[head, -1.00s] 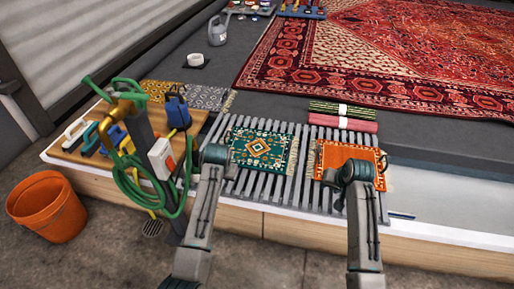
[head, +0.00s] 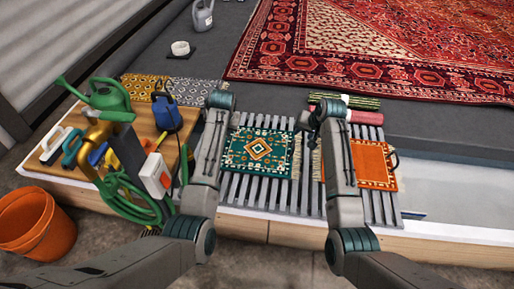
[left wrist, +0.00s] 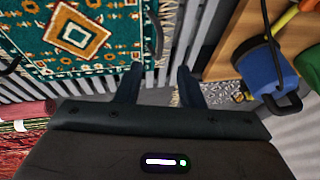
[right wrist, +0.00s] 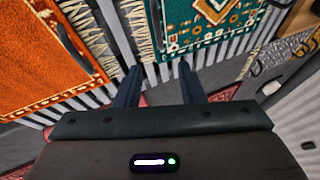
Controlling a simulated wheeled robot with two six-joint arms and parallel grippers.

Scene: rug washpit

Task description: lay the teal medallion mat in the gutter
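The teal mat (head: 258,152), with a cream and orange medallion and fringed ends, lies flat on the grey slatted rack (head: 308,180). It also shows in the left wrist view (left wrist: 110,50) and the right wrist view (right wrist: 207,22). My left gripper (left wrist: 158,72) is open and empty, above the far left side of the mat. My right gripper (right wrist: 158,70) is open and empty, beyond the gap between the teal mat and an orange mat (head: 375,165). In the head view the fingers of both are hidden. I cannot tell which surface is the gutter.
Rolled green (head: 360,102) and pink (head: 366,117) rugs lie behind the rack. A pale strip (head: 440,185) right of the rack is mostly bare.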

